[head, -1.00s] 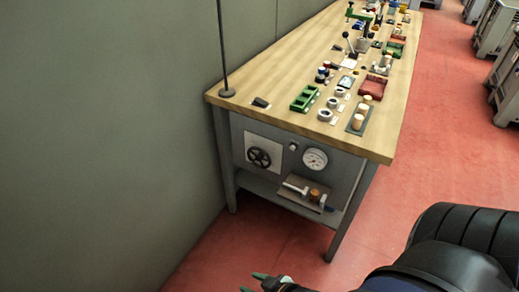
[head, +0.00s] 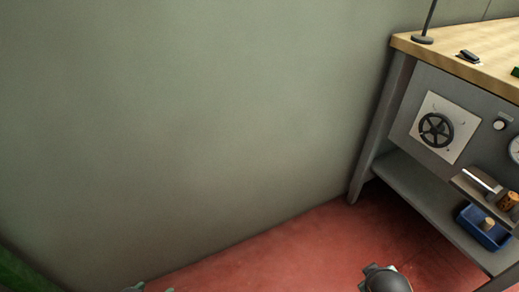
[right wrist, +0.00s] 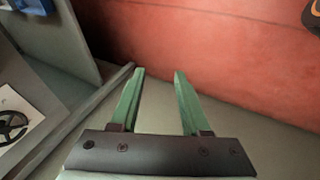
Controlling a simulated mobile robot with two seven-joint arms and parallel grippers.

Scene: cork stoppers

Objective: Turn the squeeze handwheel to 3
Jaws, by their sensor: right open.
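The squeeze handwheel (head: 436,130) is a dark spoked wheel on a pale square plate on the grey front of the bench. It is at the right of the head view. Marks around its rim are too small to read. Part of the wheel also shows at the left edge of the right wrist view (right wrist: 13,128). My right gripper (right wrist: 158,73) has two green fingers spread apart with nothing between them. It is apart from the wheel, which lies off to its left in the wrist view. My left gripper cannot be made out.
The wooden bench top (head: 470,75) and a lower shelf (head: 415,190) run along the right. A white knob (head: 499,125) and a cut-off gauge (head: 515,149) are right of the wheel. A blue bin (head: 480,232) stands below. Red floor (head: 300,250) is open beside the wall.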

